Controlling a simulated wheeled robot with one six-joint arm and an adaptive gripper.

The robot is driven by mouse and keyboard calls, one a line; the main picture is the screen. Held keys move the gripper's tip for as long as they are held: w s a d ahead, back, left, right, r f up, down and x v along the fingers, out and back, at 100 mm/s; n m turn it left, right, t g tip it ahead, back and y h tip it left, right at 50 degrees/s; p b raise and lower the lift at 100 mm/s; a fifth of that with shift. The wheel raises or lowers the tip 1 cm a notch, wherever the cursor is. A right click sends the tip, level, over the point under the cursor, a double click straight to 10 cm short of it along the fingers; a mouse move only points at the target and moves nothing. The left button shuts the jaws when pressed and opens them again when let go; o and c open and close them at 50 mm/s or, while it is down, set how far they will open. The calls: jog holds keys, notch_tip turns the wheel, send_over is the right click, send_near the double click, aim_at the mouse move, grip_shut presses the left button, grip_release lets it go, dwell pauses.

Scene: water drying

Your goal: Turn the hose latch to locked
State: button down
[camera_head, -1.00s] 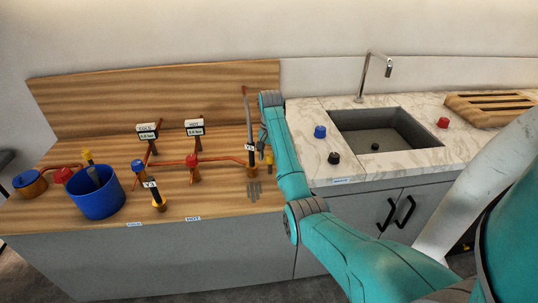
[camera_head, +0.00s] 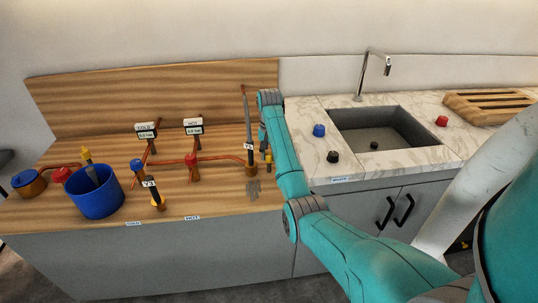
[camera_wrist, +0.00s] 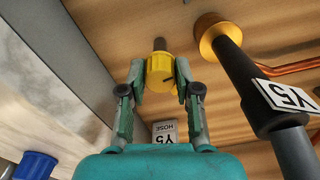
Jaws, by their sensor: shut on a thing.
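The hose latch looks like a yellow knob (camera_wrist: 160,72) with a dark mark on its face in the wrist view. It stands on the wooden bench beside a small plate (camera_wrist: 164,132) reading Y5 HOSE. My gripper (camera_wrist: 160,74) has one finger on each side of the knob and is shut on it. In the head view the knob (camera_head: 268,157) is small at the bench's right end, with my gripper (camera_head: 264,142) over it. Whether it stands at locked cannot be read.
A dark upright pipe with a Y5 tag (camera_wrist: 289,96) and brass base (camera_wrist: 214,34) stands close to the right of my gripper in the wrist view. A blue bucket (camera_head: 95,199) and copper pipes (camera_head: 222,158) lie left on the bench. A sink (camera_head: 378,136) is right.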

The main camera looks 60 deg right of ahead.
jog(key=n, duration=1.2)
jog(key=shift+n, duration=2.1)
jog(key=c, duration=0.8)
grip_release()
